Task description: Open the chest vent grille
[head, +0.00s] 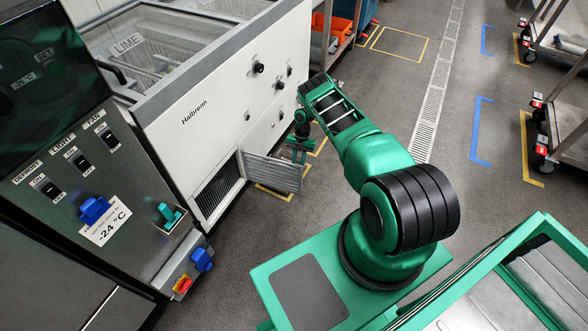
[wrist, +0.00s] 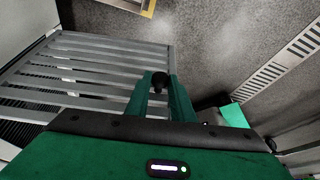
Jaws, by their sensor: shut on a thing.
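The white chest freezer (head: 216,100) marked "Halbrenn" stands at left in the head view. Its grey slatted vent grille (head: 272,172) stands swung out from the front, and the dark vent opening (head: 218,192) shows beside it. In the wrist view the grille (wrist: 85,70) spans the left side, with dark slots behind its left end.
A control panel (head: 75,160) with switches stands at front left. Shelving with an orange bin (head: 335,28) is beyond the freezer. Wheeled carts (head: 560,120) stand at right. The floor (head: 400,70) between has a drain strip (head: 437,85) and is otherwise clear.

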